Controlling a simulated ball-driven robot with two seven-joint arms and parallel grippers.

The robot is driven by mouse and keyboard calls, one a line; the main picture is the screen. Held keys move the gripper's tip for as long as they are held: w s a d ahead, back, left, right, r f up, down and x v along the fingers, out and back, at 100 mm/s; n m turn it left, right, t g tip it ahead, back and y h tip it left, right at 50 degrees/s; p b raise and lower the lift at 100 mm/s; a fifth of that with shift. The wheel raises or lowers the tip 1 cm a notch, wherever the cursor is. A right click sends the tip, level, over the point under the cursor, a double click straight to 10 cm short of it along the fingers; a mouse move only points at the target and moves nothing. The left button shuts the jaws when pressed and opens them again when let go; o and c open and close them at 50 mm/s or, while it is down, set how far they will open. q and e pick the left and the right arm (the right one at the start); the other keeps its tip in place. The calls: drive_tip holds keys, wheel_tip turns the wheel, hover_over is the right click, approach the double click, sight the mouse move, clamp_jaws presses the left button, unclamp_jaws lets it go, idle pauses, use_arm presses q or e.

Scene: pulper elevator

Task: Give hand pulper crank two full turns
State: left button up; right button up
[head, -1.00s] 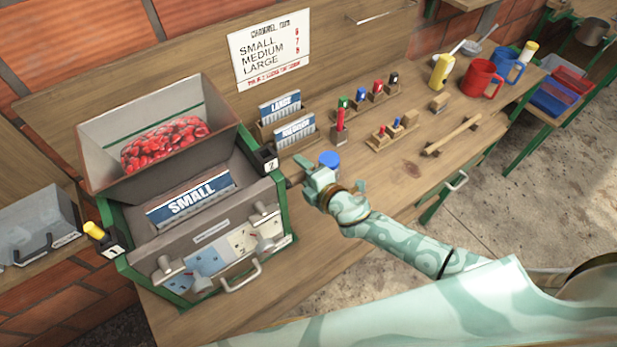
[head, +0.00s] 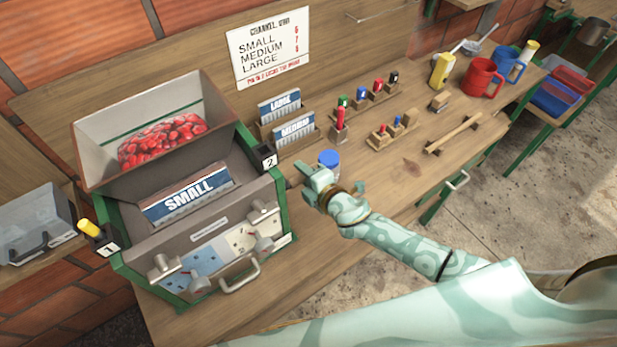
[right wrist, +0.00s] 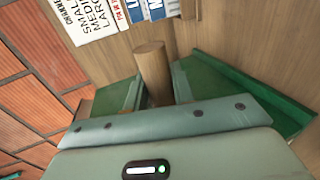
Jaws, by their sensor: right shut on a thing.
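The hand pulper (head: 190,210) stands on the bench at the left, with red cherries (head: 160,142) in its hopper and a blue SMALL plate on its front. My right gripper (head: 318,183) is at the pulper's right side, near the end of a short dark shaft. In the right wrist view its two green fingers close around a wooden crank handle (right wrist: 152,70), which stands between them. The gripper hides the crank handle and most of the crank arm in the head view. My left gripper is out of view.
A blue-lidded jar (head: 329,159) stands close behind my right gripper. LARGE and MEDIUM plates (head: 295,130) stand in racks behind the pulper.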

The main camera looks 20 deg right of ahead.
use_arm(q)
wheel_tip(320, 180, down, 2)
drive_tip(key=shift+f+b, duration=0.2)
drive_tip(key=shift+b, duration=0.5)
use_arm(e)
drive_tip(key=shift+w+a+f, duration=0.1)
drive_tip(key=shift+w+f, duration=0.1)
drive_tip(key=shift+f, duration=0.45)
drive_tip(key=shift+w+a+f, duration=0.1)
drive_tip(key=shift+w+f, duration=0.05)
drive_tip(key=shift+f, duration=0.45)
drive_tip(key=shift+d, duration=0.1)
use_arm(q)
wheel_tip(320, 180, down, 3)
drive_tip(key=b, duration=0.3)
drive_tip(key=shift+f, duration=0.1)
use_arm(e)
drive_tip(key=w+f, duration=0.1)
drive_tip(key=w+a+f, duration=0.1)
drive_tip(key=shift+w+f, duration=0.15)
drive_tip(key=shift+f, duration=0.25)
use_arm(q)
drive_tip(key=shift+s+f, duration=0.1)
